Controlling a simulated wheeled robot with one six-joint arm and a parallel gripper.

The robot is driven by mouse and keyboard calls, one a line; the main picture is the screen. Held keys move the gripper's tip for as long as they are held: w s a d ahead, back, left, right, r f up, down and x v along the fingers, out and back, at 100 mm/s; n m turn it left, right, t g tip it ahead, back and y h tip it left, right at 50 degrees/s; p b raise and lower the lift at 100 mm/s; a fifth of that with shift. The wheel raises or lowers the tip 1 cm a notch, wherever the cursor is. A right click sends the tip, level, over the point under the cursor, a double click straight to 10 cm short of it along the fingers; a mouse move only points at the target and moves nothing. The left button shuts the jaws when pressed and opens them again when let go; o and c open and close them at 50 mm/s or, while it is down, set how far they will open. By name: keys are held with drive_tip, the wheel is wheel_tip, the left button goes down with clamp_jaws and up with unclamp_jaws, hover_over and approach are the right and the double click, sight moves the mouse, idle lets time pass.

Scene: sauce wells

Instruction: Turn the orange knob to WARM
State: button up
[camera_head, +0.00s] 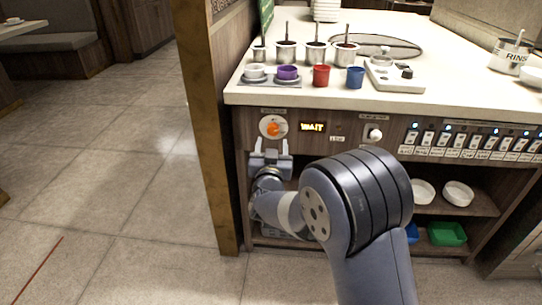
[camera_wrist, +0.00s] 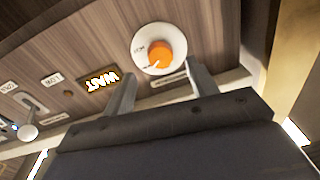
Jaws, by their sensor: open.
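The orange knob (camera_head: 273,129) sits on a round white dial on the wooden front panel of the counter. It also shows in the wrist view (camera_wrist: 159,54), where the dial lettering is too small to read surely. A lit display (camera_head: 312,127) to the right of the knob reads WAIT; it appears upside down in the wrist view (camera_wrist: 102,81). My gripper (camera_head: 271,148) is open just below and in front of the dial. In the wrist view its two fingers (camera_wrist: 163,83) stand apart, with the knob beyond them and between them. I see no contact with the knob.
A white knob (camera_head: 374,134) and a row of switches (camera_head: 470,140) lie right on the panel. On the counter (camera_head: 300,98) above stand a purple cup (camera_head: 288,73), a red cup (camera_head: 321,76) and a blue cup (camera_head: 355,78). A wooden post (camera_head: 211,120) rises close left.

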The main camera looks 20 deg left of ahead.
sight(273, 132)
drive_tip(key=v, duration=0.6)
drive_tip(key=shift+w+p, duration=0.1)
drive_tip(key=shift+p, duration=0.3)
drive_tip(key=shift+w, duration=0.15)
drive_tip(key=b+x, duration=0.2)
drive_tip(key=x, duration=0.8)
drive_tip(key=shift+w+a, duration=0.1)
drive_tip(key=shift+w, duration=0.2)
drive_tip(key=shift+s, duration=0.1)
